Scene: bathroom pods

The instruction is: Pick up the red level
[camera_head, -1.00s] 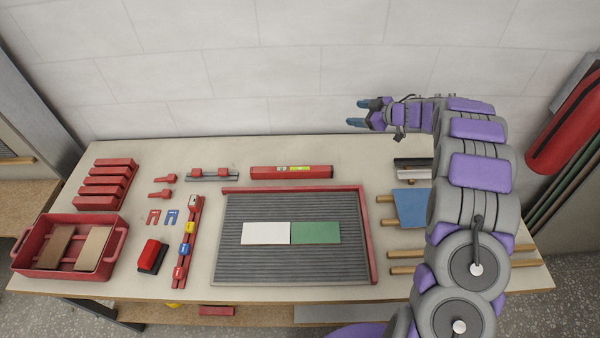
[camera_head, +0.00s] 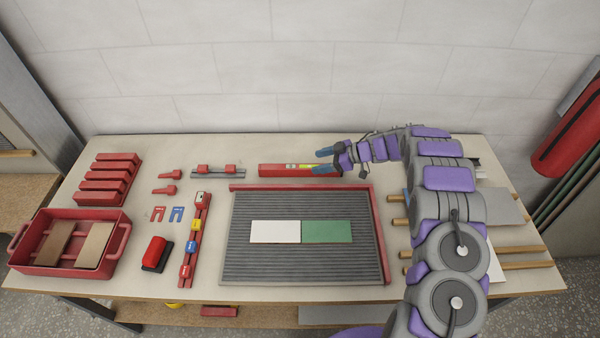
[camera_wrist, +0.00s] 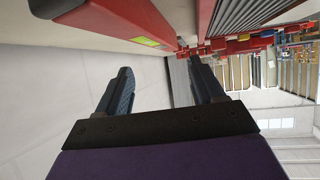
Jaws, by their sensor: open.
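The red level (camera_head: 284,170) is a long red bar with a yellow label. It lies on the table behind the ribbed mat, near the wall, in the head view. My gripper (camera_head: 324,162) is at its right end, with the fingers open and apart; part of the level's right end is hidden behind the fingers. In the wrist view the level (camera_wrist: 110,18) shows at the top, beyond and to the side of the fingertips. My gripper (camera_wrist: 160,82) is open there, with nothing between its fingers.
The ribbed mat (camera_head: 365,262) with a white and a green tile lies in front of the level. A red-and-grey rail tool (camera_head: 218,171) lies to its left. A red tray (camera_head: 35,240) and red rack (camera_head: 104,180) stand farther left. The wall (camera_head: 300,90) is close behind.

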